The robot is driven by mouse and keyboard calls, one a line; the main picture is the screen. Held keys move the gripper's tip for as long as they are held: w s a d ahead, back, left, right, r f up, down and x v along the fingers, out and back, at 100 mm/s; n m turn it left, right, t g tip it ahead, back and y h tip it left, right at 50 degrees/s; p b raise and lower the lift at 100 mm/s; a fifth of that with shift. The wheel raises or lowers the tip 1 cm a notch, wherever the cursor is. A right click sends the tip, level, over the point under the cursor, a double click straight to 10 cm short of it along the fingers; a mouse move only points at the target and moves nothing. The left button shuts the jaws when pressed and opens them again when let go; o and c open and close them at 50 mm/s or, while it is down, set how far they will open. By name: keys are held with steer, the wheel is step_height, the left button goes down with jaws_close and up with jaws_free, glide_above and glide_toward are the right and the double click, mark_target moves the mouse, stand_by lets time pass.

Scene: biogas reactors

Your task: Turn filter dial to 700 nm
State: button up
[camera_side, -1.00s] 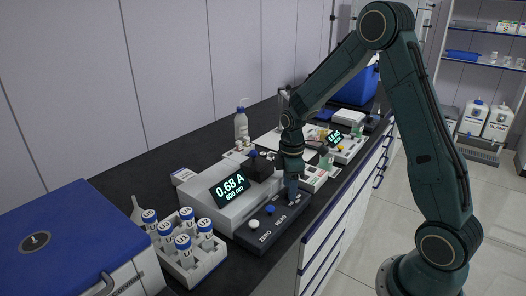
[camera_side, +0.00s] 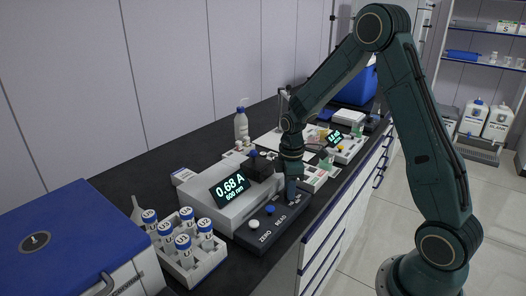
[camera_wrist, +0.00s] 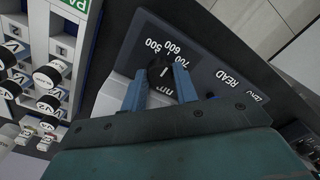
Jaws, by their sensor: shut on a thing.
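The filter dial (camera_wrist: 158,68) is a small black knob with a white mark, on a dark panel printed 500, 600 and 700. The blue fingers of my gripper (camera_wrist: 161,80) are shut on it from both sides in the wrist view. The exact heading of the mark is hard to tell. In the side view my gripper (camera_side: 291,190) points down at the far end of the control panel (camera_side: 263,229), and the dial is hidden there. The photometer display (camera_side: 231,185) reads 0.68 A, 600 nm.
White and blue buttons (camera_side: 254,223) for ZERO and READ sit on the same panel. A rack of capped vials (camera_side: 193,265) stands at the near left, beside a blue-lidded box (camera_side: 60,235). More instruments and a bottle (camera_side: 241,124) crowd the bench behind.

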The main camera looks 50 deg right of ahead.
steer(key=shift+m, duration=0.4)
steer(key=m, duration=0.8)
stand_by(0.3)
steer(key=o, duration=1)
step_height(320, 180, up, 14)
steer(key=shift+f, duration=0.1)
